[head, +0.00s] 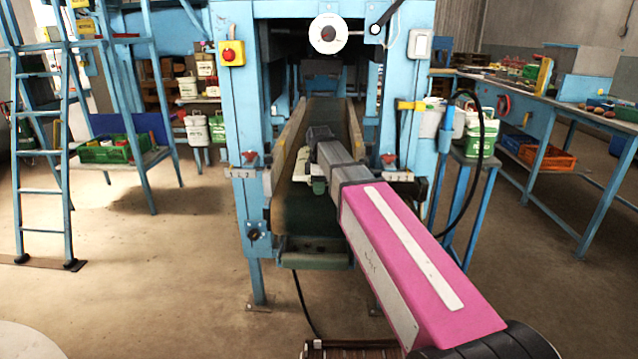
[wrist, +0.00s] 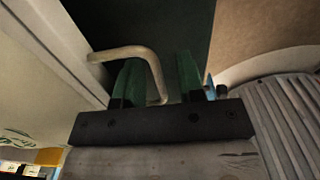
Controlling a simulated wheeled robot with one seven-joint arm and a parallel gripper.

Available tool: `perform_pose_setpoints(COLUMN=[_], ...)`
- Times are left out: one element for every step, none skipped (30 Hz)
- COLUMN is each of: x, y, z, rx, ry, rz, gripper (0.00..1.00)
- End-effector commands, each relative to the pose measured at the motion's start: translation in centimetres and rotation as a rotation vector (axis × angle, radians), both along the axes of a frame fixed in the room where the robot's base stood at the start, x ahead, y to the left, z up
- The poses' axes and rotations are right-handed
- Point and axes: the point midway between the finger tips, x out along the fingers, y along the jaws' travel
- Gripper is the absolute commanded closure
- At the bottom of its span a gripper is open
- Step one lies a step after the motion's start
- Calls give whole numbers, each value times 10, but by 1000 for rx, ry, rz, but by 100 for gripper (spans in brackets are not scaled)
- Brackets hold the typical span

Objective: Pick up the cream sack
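A cream surface with green print (wrist: 18,137), which looks like the cream sack, fills the left of the wrist view, close to the camera. A tan loop handle (wrist: 125,53) reaches from the pale edge there across to my gripper (wrist: 160,78). My gripper's two green fingers are apart. One bar of the loop runs down into the gap between them, and I cannot tell if it touches either finger. In the head view a pale thing (head: 305,166) shows on the belt beside my gripper, largely hidden by my arm.
The conveyor belt (head: 325,112) runs between tan side walls (head: 288,140) inside a blue machine frame (head: 237,110), whose posts stand close on both sides of my arm. Cream and green containers (head: 470,135) stand at the right.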

Motion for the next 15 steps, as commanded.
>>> perform_pose_setpoints(x=[0, 0, 0, 0, 0, 0, 0, 0, 0, 0, 0, 0, 0, 0, 0], y=[0, 0, 0, 0, 0, 0, 0, 0, 0, 0, 0, 0, 0, 0, 0], z=[0, 0, 0, 0, 0, 0, 0, 0, 0, 0, 0, 0, 0, 0, 0], rx=[0, 0, 0, 0, 0, 0, 0, 0, 0, 0, 0, 0, 0, 0, 0], ry=[0, 0, 0, 0, 0, 0, 0, 0, 0, 0, 0, 0, 0, 0, 0], rz=[0, 0, 0, 0, 0, 0, 0, 0, 0, 0, 0, 0, 0, 0, 0], gripper=[64, 64, 64, 64, 64, 77, 87, 97, 100, 100, 100, 100, 100, 100, 100])
